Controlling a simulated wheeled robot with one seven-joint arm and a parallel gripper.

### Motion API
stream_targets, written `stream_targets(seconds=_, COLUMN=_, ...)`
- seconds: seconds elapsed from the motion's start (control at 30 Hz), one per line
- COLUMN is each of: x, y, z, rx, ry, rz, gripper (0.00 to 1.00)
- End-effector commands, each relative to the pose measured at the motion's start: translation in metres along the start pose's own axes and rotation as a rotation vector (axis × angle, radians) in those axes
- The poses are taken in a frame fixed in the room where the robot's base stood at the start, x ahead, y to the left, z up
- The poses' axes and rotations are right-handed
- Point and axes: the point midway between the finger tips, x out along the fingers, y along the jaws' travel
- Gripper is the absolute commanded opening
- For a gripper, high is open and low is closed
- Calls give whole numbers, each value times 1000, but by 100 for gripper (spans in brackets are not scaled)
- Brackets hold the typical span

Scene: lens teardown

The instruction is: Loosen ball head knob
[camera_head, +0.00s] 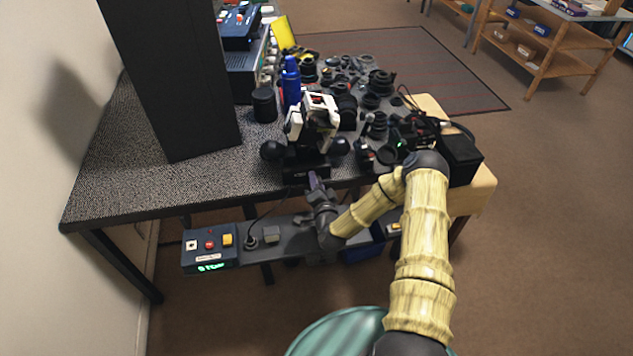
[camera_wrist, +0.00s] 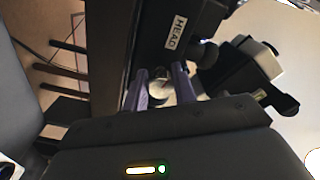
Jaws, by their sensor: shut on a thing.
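The ball head unit (camera_head: 306,167) stands at the table's front edge in the head view, a black base below a white-and-black upper part (camera_head: 296,122). In the wrist view its dark side carries a label reading HEAD (camera_wrist: 178,32). A small pale round knob (camera_wrist: 158,93) on a brass-coloured stem juts out below the label. My gripper (camera_head: 313,180) reaches the front of the base. Its purple fingers (camera_wrist: 161,88) stand on either side of the knob and are shut on it. In the head view the knob is hidden by the gripper.
A blue bottle (camera_head: 291,84) and a black cylinder (camera_head: 264,105) stand behind the unit. Many dark lens parts (camera_head: 372,98) crowd the table to the right. A tall dark panel (camera_head: 175,80) rises at left. A button box (camera_head: 209,248) sits below the table's front edge.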

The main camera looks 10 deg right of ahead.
Motion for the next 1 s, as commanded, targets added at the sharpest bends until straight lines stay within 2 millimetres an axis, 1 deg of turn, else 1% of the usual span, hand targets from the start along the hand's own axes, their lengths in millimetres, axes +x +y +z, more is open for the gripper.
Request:
stream_targets(seconds=0.2, x=-1, y=2, z=2, rx=-154, ry=-4, rz=2, gripper=4)
stream_targets(seconds=0.4, x=-1, y=2, z=2, rx=-235, ry=-5, rz=3, gripper=4)
stream_targets(seconds=0.6, x=-1, y=3, z=2, rx=-264, ry=-5, rz=4, gripper=4)
stream_targets(seconds=0.93, x=-1, y=3, z=2, rx=-265, ry=-6, rz=5, gripper=4)
stream_targets(seconds=0.97, x=-2, y=3, z=2, rx=-265, ry=-6, rz=5, gripper=31)
stream_targets(seconds=1.0, x=-2, y=3, z=2, rx=-265, ry=-5, rz=5, gripper=39)
